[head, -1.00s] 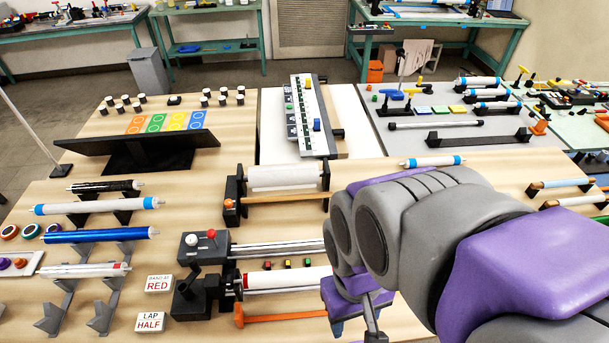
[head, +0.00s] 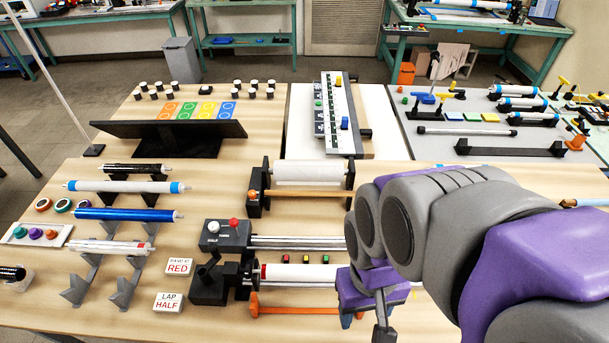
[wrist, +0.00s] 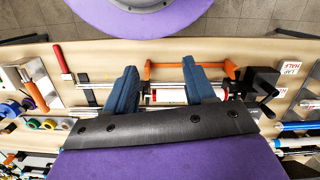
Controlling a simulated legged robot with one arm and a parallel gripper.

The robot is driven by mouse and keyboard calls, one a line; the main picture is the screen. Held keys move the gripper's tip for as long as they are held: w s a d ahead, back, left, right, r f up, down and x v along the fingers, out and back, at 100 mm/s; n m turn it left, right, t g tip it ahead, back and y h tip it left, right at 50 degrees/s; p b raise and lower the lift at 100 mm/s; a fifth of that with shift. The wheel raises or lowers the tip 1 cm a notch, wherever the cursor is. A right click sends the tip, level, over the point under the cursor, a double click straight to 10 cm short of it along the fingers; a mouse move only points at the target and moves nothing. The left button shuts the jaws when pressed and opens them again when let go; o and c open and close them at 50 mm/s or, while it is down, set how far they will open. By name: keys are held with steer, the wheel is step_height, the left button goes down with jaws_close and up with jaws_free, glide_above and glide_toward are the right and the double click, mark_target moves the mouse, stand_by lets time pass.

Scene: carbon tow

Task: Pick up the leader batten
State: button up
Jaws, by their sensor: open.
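A long orange bar with flared ends (head: 300,311), which looks like the leader batten, lies near the front of the wooden bench, in front of the white roll (head: 300,272). My arm hides its right end in the head view. In the wrist view the orange bar (wrist: 163,66) runs crosswise beyond my blue fingers, partly covered by the right one. My gripper (wrist: 160,78) is open, with nothing between its fingers. The fingers point toward the bar; whether they touch it, I cannot tell.
A black crank unit (head: 212,283) stands left of the roll, beside the LAP HALF sign (head: 169,301) and RED sign (head: 178,266). A blue tube (head: 125,214) and other tubes lie on racks at left. Another roll (head: 307,171) stands behind. Bare bench shows around the signs.

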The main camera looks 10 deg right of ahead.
steer(key=w+a+f+m+t+y+b, duration=0.1)
steer(key=w+a+f+m, duration=0.1)
steer(key=w, duration=0.5)
steer(key=w+a+f+m+t+y, duration=0.1)
steer(key=w+f+m, duration=0.1)
steer(key=w, duration=0.5)
steer(key=m+t+y+b, duration=0.1)
steer(key=m+t+b, duration=0.35)
steer(key=m, duration=0.95)
glide_toward(311, 193)
step_height(311, 193, down, 2)
steer(key=t+p, duration=0.2)
steer(key=b+x, duration=0.2)
steer(key=x, duration=0.5)
steer(key=shift+s+a+f, duration=0.1)
steer(key=shift+a+f, duration=0.1)
steer(key=shift+a, duration=0.05)
jaws_close()
